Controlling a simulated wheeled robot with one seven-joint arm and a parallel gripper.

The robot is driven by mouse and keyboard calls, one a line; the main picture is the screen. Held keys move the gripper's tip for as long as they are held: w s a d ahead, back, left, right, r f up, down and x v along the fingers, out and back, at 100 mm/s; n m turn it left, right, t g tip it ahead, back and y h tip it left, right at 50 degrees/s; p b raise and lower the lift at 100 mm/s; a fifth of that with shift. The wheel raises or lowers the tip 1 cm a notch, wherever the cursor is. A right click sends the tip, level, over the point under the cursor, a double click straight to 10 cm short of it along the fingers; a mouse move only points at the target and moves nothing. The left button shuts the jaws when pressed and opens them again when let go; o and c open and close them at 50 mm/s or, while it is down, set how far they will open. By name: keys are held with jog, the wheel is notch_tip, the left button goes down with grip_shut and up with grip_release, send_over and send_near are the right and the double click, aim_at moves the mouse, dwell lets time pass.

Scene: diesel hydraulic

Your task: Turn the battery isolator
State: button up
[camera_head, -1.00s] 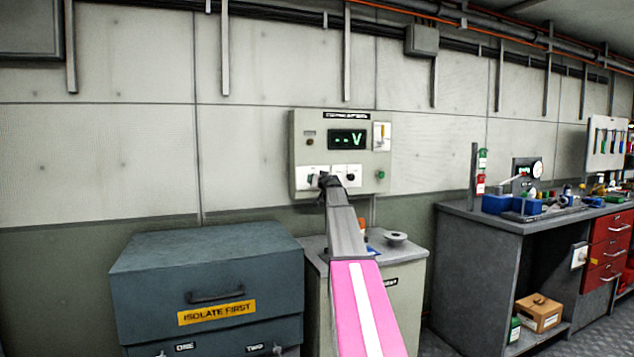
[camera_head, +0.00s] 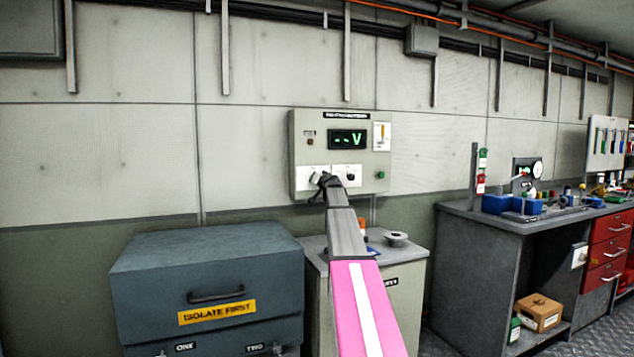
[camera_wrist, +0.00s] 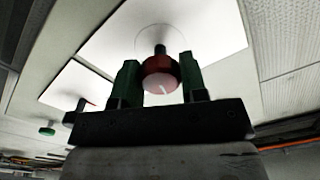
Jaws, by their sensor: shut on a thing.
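A grey control panel (camera_head: 376,155) hangs on the wall, with a green "--V" display and two white plates low on its face. My gripper (camera_head: 322,181) is at the left plate (camera_head: 309,172) and hides most of the control there. In the wrist view, a red round knob (camera_wrist: 161,78) on a dark stem, with a white pointer line, stands out from a white plate (camera_wrist: 205,35). It sits between the green fingers of my gripper (camera_wrist: 158,78), which is shut on it. I take this knob for the battery isolator.
A dark switch (camera_head: 350,176) on the right plate is close beside my gripper, and a green button (camera_head: 380,175) is farther right. Below stand a blue-grey chest (camera_head: 206,262) marked "ISOLATE FIRST" and a small cabinet (camera_head: 403,262). A workbench (camera_head: 478,226) is at right.

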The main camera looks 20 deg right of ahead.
jog(key=m, duration=1.1)
jog(key=shift+m, duration=1.9)
jog(key=o, duration=0.9)
jog(key=shift+s, duration=0.1)
jog(key=s, duration=1)
jog(key=shift+s+d, duration=0.2)
jog(key=shift+s, duration=0.1)
